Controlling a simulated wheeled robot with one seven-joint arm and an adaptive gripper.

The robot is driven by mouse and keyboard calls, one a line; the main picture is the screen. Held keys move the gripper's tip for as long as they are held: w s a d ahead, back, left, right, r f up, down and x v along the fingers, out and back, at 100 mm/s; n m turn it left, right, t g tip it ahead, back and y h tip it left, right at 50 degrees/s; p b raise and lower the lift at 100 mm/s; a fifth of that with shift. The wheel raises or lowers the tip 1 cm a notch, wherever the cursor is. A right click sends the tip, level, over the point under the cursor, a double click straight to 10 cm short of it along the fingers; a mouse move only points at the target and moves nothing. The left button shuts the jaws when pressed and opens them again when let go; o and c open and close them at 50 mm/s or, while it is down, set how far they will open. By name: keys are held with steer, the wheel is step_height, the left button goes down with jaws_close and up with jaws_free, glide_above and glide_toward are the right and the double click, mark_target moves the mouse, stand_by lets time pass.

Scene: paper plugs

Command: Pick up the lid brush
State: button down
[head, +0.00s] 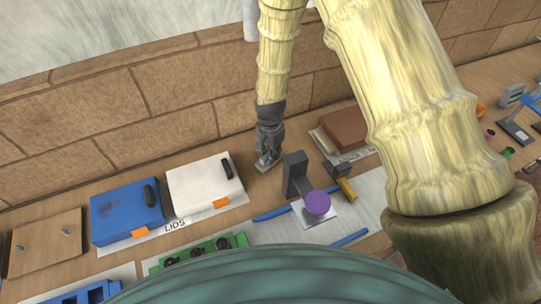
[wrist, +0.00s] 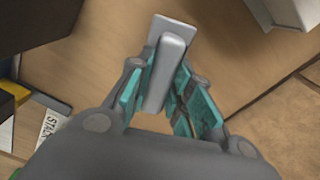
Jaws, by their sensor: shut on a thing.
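My gripper (head: 268,150) is over the wooden table, right of the white lidded box (head: 198,186) and left of a dark grey upright stand (head: 295,173). In the wrist view, my gripper (wrist: 165,82) has its teal finger pads closed on both sides of a light grey bar on a flat plate, which I take for the lid brush (wrist: 168,58). In the head view only a small pale edge of it shows below the fingers. I cannot tell whether it touches the table.
A blue lidded box (head: 122,217) stands left of the white one, by a "LIDS" label (head: 174,225). A purple disc (head: 317,203), a yellow piece (head: 347,188) and a brown block (head: 344,127) lie to the right. A brick wall (head: 110,115) rises behind.

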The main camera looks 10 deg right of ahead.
step_height(320, 180, up, 17)
steer(key=b, duration=0.5)
steer(key=shift+r, duration=0.2)
steer(key=c, duration=2.1)
jaws_free()
steer(key=shift+r, duration=0.1)
steer(key=shift+c, duration=0.5)
